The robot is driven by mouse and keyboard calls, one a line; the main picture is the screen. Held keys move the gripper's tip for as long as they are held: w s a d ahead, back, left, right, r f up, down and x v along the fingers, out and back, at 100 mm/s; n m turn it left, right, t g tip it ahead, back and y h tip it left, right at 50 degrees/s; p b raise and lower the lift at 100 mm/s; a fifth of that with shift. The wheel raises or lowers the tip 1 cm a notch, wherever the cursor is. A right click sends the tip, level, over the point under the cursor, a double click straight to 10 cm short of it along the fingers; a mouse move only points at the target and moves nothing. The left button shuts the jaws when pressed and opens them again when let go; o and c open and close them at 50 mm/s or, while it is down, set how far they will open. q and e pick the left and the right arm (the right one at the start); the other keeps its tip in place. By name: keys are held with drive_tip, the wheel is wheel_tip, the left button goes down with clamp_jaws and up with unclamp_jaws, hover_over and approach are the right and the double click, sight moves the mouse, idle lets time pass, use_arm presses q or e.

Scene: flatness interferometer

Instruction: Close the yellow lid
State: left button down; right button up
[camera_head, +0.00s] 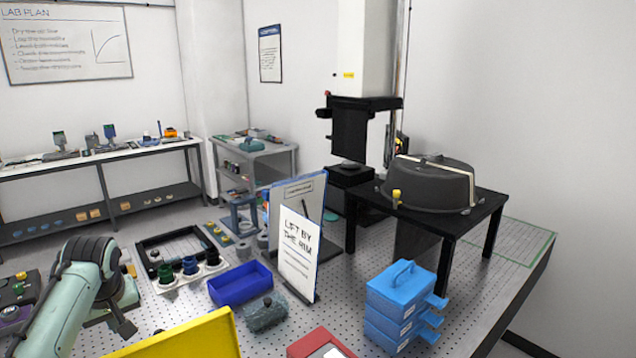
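The yellow lid (190,338) shows at the bottom edge as a flat yellow panel standing tilted up. Its lower part is cut off by the frame, and the box or hinge it belongs to is not visible. My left arm comes in from the lower left, pale green with dark joints. The dark end of my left gripper (123,325) hangs just left of the yellow panel, with a small apparent gap. Its fingers are too small and partly hidden to tell open from shut. My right gripper is not in view.
Stacked blue boxes (400,305) and a black stand (450,222) with a dark cover are right.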

use_arm(q)
drive_tip(key=shift+f+b, duration=0.9)
drive_tip(key=shift+f, duration=1.1)
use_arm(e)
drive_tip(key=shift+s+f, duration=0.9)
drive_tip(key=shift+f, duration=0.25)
use_arm(q)
drive_tip(key=shift+s+d, duration=0.1)
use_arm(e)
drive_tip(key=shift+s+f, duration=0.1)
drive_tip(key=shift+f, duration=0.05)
use_arm(q)
drive_tip(key=shift+s+d+b, duration=0.25)
drive_tip(key=shift+s+b, duration=0.1)
drive_tip(key=shift+s, duration=0.05)
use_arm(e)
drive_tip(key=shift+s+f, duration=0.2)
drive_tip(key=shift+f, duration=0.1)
